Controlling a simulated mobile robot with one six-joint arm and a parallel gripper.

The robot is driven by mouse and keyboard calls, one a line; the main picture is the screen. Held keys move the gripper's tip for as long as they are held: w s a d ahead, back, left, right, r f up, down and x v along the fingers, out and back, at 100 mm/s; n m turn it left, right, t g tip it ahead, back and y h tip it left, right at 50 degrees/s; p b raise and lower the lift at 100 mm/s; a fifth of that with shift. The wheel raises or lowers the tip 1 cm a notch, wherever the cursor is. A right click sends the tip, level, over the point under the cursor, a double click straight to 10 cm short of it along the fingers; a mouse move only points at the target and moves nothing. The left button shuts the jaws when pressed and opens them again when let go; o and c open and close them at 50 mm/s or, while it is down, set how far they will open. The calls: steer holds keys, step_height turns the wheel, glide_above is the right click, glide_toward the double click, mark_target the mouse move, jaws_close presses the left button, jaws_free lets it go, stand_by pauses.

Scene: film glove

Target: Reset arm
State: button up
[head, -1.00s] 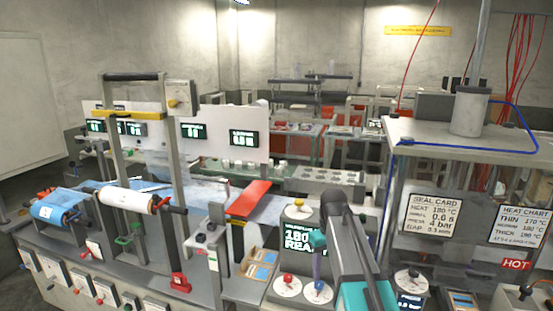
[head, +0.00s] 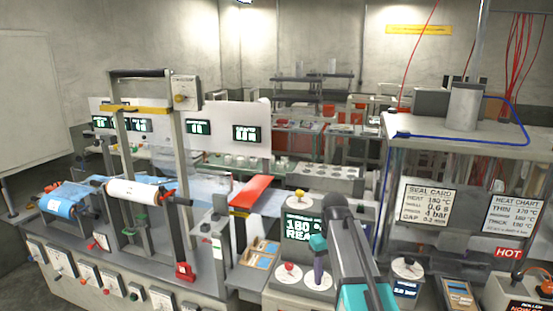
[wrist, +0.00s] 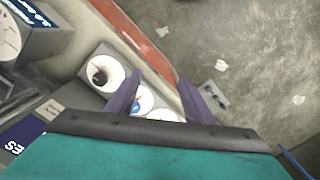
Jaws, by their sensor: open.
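My gripper (wrist: 160,80) shows in the wrist view as two purple fingers set apart, with nothing between them. Behind the fingers are white round dials on a grey panel, one with a black knob (wrist: 98,75) and one with a blue knob (wrist: 137,106). In the head view my grey and teal arm reaches up from the bottom, and a purple finger of my gripper (head: 318,270) shows beside a dial with a red knob (head: 289,268). I cannot tell how far the fingertips are from the panel.
A green-lettered display (head: 302,227) stands just left of my arm. A press with a flat grey top (head: 430,128) stands at right.

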steer(key=s+f+g+b, duration=0.25)
steer(key=s+f, duration=0.35)
steer(key=f, duration=0.6)
steer(key=s+f+g+b, duration=0.1)
steer(key=s+f+b, duration=0.3)
steer(key=f, duration=0.8)
steer(key=s+f+g+b, duration=0.1)
steer(key=s+f, duration=0.6)
steer(key=f, duration=0.5)
steer(key=s+f+m+g+b, duration=0.1)
steer(key=s+f+m+b, duration=0.3)
steer(key=s+f, duration=1.7)
steer(key=shift+s+d+f+b, duration=0.3)
steer(key=shift+s+b, duration=0.15)
steer(key=shift+s, duration=1.15)
